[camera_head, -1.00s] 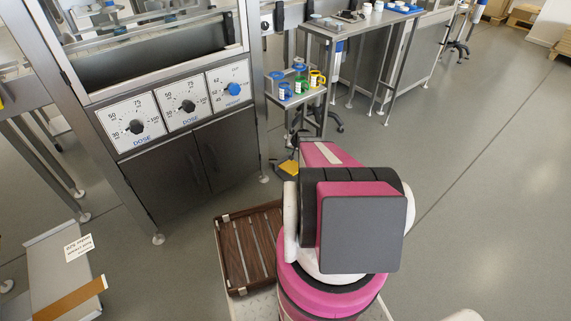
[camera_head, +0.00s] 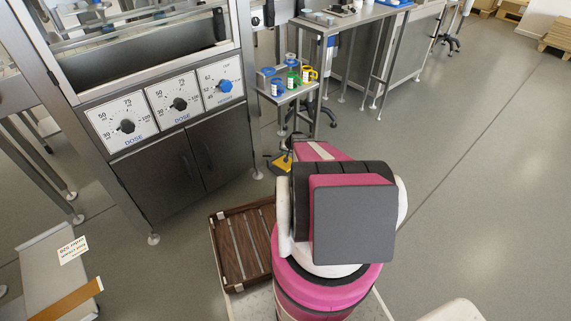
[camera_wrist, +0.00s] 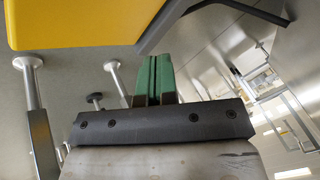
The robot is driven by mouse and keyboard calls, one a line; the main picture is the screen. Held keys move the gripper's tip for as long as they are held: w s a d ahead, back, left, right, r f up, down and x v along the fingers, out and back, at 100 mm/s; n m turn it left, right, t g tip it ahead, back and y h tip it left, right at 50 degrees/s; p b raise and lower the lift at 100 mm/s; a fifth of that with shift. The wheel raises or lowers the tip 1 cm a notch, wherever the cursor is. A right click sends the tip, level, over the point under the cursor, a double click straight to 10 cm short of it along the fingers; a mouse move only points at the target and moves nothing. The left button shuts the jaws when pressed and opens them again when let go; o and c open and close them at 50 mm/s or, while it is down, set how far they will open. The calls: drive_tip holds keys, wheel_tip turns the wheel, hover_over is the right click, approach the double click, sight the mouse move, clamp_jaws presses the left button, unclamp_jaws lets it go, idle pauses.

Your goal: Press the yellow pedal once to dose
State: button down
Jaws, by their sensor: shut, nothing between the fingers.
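The yellow pedal (camera_head: 283,163) is on the floor beside the right foot of the dosing machine, partly hidden by my arm. In the wrist view a large yellow surface (camera_wrist: 80,20), which looks like the pedal close up, fills the upper left. My gripper (camera_wrist: 154,60) shows there with two green fingertips pressed together and nothing between them. The fingertips appear just below and right of the yellow edge in that picture; I cannot tell whether they touch it. In the head view my gripper is mostly hidden by my pink arm.
The steel dosing machine (camera_head: 170,165) with three dials stands at the left. A small shelf with cups (camera_head: 291,82) stands behind the pedal. A brown slatted tray (camera_head: 243,245) lies left of my arm. Open grey floor (camera_head: 480,190) lies to the right.

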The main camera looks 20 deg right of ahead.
drive_tip(key=shift+s+d+f, duration=0.1)
drive_tip(key=shift+s+f, duration=0.15)
drive_tip(key=shift+f, duration=0.85)
drive_tip(key=shift+s+d+f, duration=0.1)
drive_tip(key=shift+s+f, duration=0.1)
drive_tip(key=shift+f, duration=0.85)
drive_tip(key=shift+f, duration=0.1)
drive_tip(key=shift+s+f, duration=0.1)
drive_tip(key=shift+f, duration=0.2)
drive_tip(key=shift+s+d+f, duration=0.1)
drive_tip(key=shift+s+f, duration=0.15)
drive_tip(key=shift+f, duration=0.5)
drive_tip(key=shift+s+d+f, duration=0.1)
drive_tip(key=shift+s+f, duration=0.1)
drive_tip(key=shift+f, duration=0.55)
idle(2.2)
drive_tip(key=shift+r, duration=0.1)
drive_tip(key=shift+w+a+r, duration=0.1)
drive_tip(key=shift+w+r, duration=0.15)
drive_tip(key=shift+r, duration=0.65)
drive_tip(key=shift+w+a+r, duration=0.1)
drive_tip(key=shift+w+r, duration=0.15)
drive_tip(key=shift+r, duration=0.65)
